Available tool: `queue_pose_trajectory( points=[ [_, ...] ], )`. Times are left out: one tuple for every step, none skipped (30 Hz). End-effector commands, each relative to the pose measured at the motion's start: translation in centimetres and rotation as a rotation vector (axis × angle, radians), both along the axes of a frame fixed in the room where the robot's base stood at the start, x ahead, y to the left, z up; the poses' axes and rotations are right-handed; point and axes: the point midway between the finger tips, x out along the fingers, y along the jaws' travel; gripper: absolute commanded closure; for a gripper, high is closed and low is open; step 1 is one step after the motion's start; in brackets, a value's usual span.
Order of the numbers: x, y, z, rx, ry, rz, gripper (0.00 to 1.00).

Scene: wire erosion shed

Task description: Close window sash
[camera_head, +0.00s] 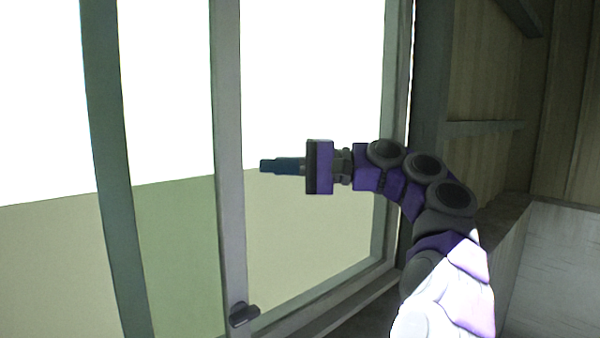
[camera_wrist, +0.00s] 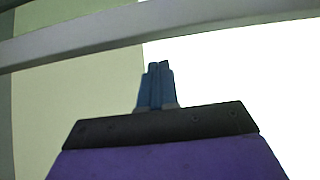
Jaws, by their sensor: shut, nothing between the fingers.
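The window sash (camera_head: 228,150) has a light grey upright, with a small dark handle (camera_head: 243,314) low on it. A darker green-grey upright (camera_head: 112,170) stands to its left, with greenish glass between the two. My gripper (camera_head: 263,166) is shut and empty, its blue fingers pointing left, just right of the light upright in the head view. I cannot tell whether they touch it. In the wrist view the shut fingers (camera_wrist: 158,68) point toward a pale grey bar (camera_wrist: 100,42) crossing the top, with a gap showing between them.
The window frame's right jamb (camera_head: 397,120) stands behind my arm. A timber-clad wall (camera_head: 490,90) with a ledge lies to the right, and a pale panel (camera_head: 560,260) is at the lower right. The opening right of the light upright looks out on a bright sky.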

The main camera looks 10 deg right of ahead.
Motion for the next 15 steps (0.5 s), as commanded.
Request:
queue_pose_trajectory(
  points=[
    [0.2,0.7,-0.2,0.001,0.001,0.002,1.0],
    [0.3,1.1,-0.3,0.002,0.001,0.002,1.0],
    [-0.2,1.0,-0.2,0.007,-0.001,0.001,1.0],
    [-0.5,1.1,-0.1,0.01,-0.003,0.0,1.0],
    [-0.7,1.3,0.0,0.011,-0.003,-0.001,1.0],
    [-1.0,1.6,0.0,0.011,-0.003,-0.001,1.0],
    [-1.1,1.9,-0.1,0.01,-0.002,0.0,1.0],
    [-1.2,2.3,-0.1,0.008,-0.001,0.0,1.0],
    [-1.4,2.8,-0.1,0.007,0.001,0.002,1.0],
    [-1.5,3.1,-0.1,0.006,0.0,0.002,1.0],
    [-1.6,3.5,0.0,0.004,-0.001,0.001,1.0],
    [-1.7,3.9,0.0,0.003,-0.002,0.0,1.0],
    [-1.8,4.1,0.0,0.003,-0.002,-0.001,1.0],
    [-1.8,4.4,0.0,0.002,-0.001,-0.001,1.0],
    [-1.8,4.8,-0.1,0.0,0.0,-0.001,1.0]
  ],
)
